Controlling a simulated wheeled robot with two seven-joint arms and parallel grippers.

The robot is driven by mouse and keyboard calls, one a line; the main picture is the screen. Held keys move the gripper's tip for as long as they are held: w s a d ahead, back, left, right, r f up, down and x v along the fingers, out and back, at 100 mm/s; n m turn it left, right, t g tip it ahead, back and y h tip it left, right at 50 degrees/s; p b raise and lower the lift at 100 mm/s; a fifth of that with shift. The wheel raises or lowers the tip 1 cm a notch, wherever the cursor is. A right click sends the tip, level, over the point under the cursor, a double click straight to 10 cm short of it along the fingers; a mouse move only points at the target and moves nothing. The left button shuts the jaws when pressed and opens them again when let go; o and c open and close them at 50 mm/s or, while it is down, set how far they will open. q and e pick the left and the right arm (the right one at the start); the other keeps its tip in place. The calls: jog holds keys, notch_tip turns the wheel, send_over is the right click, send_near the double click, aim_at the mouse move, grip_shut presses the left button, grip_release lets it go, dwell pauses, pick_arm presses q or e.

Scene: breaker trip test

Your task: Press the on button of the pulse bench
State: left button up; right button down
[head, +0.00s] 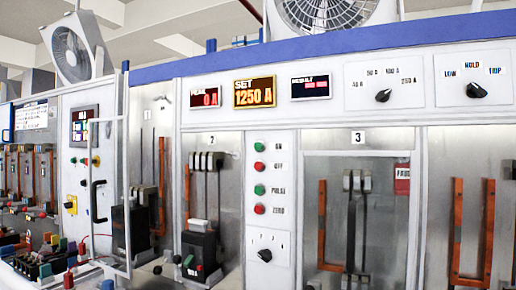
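The pulse bench (306,72) fills most of the head view, with a blue strip along its top. The ON button (260,147) is a small round green button at the top of a white column panel, with the label ON at its right. Below it in the same column are a red OFF button (260,166), a green PULSE button (259,189) and a red ZERO button (259,209). Nothing covers the ON button. Neither of my grippers shows in this view.
The set display (255,92) reads 1250 A and the display left of it (204,96) reads 0 A. A rotary knob (264,255) sits below the buttons. A clear door frame (125,190) stands at left. Coloured clamps (45,265) crowd the lower left.

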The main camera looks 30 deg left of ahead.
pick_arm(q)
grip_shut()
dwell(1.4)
